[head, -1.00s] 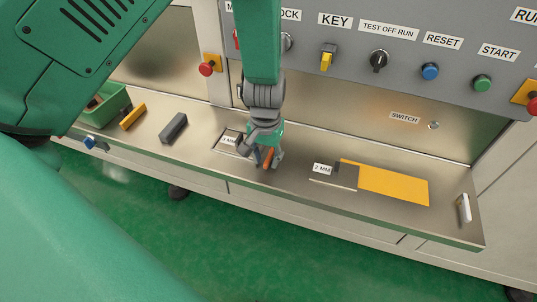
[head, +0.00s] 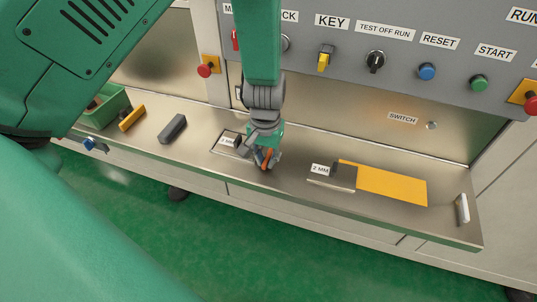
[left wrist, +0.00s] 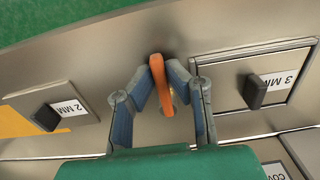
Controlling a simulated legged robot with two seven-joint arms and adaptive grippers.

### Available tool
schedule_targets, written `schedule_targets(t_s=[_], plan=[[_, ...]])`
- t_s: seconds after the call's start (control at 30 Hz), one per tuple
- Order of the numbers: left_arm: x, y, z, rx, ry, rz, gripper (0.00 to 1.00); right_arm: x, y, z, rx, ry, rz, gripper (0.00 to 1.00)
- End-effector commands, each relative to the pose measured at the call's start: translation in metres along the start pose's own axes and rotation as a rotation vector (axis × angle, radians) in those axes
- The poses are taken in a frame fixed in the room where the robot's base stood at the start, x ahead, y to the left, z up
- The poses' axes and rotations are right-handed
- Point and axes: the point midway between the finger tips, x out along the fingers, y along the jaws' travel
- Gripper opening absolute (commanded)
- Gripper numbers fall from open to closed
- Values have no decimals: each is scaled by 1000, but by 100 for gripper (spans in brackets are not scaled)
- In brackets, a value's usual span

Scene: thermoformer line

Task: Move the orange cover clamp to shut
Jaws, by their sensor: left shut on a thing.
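The orange cover clamp (head: 266,158) is a small orange lever at the front of the steel shelf, right of the 3 MM plate. It also shows in the left wrist view (left wrist: 158,72), sticking out between the fingertips. My left gripper (left wrist: 161,82) is shut on it, with a finger on each side. In the head view my left gripper (head: 267,160) points down at the shelf and hides part of the clamp and its base. My right gripper is in neither view.
A 3 MM plate (head: 225,151) lies left of the gripper. A 2 MM plate (head: 342,183) and a yellow sheet (head: 395,184) lie right. A grey block (head: 173,128), yellow block (head: 132,117) and green bin (head: 112,103) stand farther left. The control panel (head: 400,25) rises behind.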

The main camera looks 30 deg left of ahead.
Motion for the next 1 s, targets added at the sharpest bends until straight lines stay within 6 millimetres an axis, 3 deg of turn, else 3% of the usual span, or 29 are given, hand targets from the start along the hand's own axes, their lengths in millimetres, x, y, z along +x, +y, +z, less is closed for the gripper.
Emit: schedule_targets(t_s=[0.2, 0.47, 0.77, 1.0], plan=[[-1, 0, -1, 20, 2, 2, 0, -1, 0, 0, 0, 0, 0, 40], [-2, -13, -3, 302, 3, 2, 0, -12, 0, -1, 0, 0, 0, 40], [-1, -15, -4, 335, 3, 1, 0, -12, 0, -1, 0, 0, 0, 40], [-2, -25, -9, 607, 2, 2, 0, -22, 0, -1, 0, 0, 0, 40]])
